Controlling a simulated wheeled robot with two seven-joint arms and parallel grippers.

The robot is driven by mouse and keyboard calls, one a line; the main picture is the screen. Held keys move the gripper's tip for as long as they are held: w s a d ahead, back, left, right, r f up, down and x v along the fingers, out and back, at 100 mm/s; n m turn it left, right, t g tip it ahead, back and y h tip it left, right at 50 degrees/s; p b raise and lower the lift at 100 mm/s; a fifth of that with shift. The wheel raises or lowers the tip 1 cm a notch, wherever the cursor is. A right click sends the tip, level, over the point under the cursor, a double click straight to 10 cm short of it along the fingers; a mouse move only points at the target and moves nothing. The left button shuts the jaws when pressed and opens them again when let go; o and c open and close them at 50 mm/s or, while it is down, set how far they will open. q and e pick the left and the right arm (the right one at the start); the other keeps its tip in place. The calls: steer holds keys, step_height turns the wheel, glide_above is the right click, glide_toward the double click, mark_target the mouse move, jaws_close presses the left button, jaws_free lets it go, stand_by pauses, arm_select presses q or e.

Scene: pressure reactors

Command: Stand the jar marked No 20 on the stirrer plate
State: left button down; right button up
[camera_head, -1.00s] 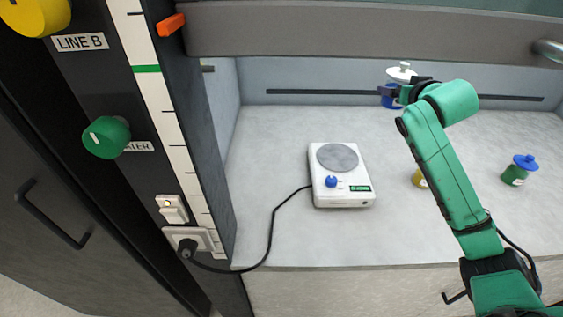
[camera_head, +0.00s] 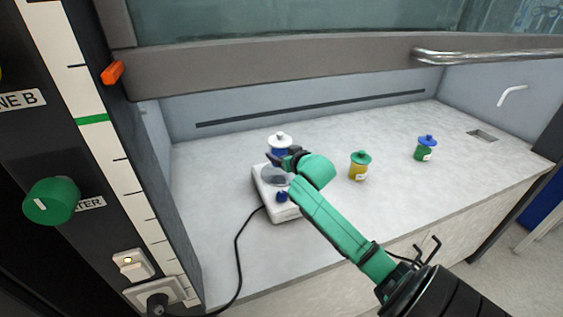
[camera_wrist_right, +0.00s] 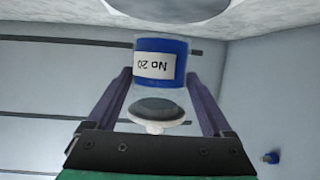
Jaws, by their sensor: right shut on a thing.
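The jar marked No 20 (camera_head: 279,143) has blue contents and a white lid. In the right wrist view the jar (camera_wrist_right: 160,62) appears upside down, its label readable between the fingers. My right gripper (camera_head: 282,158) is shut on it. In the right wrist view my gripper (camera_wrist_right: 162,90) has one finger on each side of the jar. The white stirrer plate (camera_head: 284,213) has a grey round top and a blue knob. The jar is at its far side, apparently above it; the wrist view shows a gap between jar and disc (camera_wrist_right: 170,7). My left gripper is out of view.
A yellow jar with a green lid (camera_head: 359,167) and a green jar with a blue lid (camera_head: 425,149) stand to the right on the worktop (camera_head: 400,200). A black cable (camera_head: 238,255) runs from the stirrer to a socket. The raised sash (camera_head: 280,65) crosses above.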

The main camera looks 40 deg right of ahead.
step_height(320, 180, down, 3)
steer(key=shift+d+f, duration=0.1)
steer(key=shift+f, duration=0.15)
steer(key=o, duration=1.5)
steer(key=v, duration=1.2)
steer(key=shift+b, duration=0.4)
